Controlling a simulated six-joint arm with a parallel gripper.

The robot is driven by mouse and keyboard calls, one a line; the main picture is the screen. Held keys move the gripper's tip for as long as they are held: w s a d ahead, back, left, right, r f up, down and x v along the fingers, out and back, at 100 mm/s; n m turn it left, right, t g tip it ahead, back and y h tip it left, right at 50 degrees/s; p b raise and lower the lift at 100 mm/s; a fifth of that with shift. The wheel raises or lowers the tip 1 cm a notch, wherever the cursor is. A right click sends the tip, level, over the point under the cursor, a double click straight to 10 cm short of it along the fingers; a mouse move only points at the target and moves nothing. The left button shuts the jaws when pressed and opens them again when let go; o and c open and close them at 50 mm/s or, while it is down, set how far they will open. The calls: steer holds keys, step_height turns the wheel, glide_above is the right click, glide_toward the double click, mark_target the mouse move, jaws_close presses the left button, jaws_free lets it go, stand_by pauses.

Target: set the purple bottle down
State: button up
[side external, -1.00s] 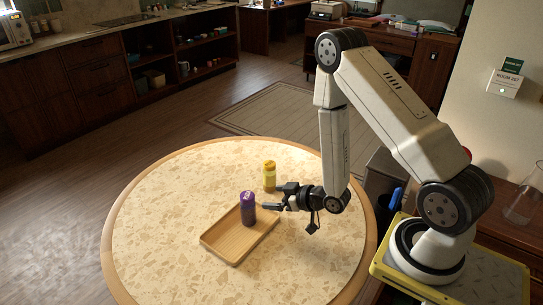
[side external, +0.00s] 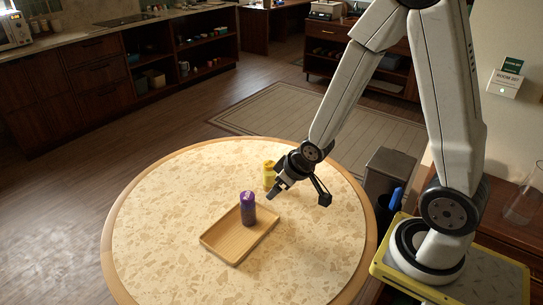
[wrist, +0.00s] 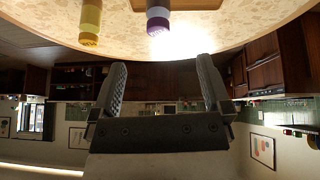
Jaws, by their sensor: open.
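The purple bottle (side external: 248,209) stands upright on the wooden tray (side external: 225,250), near the tray's back edge. My gripper (side external: 271,195) is open and empty, apart from the bottle, to its right and a little above the table. In the wrist view, which appears upside down, the purple bottle (wrist: 158,22) shows at the top, beyond the open fingers (wrist: 164,90). A yellow bottle (side external: 268,175) stands on the table behind the tray, partly hidden by my gripper. The yellow bottle (wrist: 90,25) also shows at the top left of the wrist view.
The round speckled table (side external: 160,220) is clear around the tray, with wide free room at left and front. A dark bin (side external: 388,170) stands on the floor behind the table's right side.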

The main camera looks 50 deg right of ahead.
steer(key=s+a+r+g, duration=0.3)
steer(key=s+r, duration=0.2)
steer(key=s, duration=0.1)
steer(key=shift+s+a+m, duration=0.2)
steer(key=shift+s+m, duration=0.15)
steer(key=shift+m, duration=0.05)
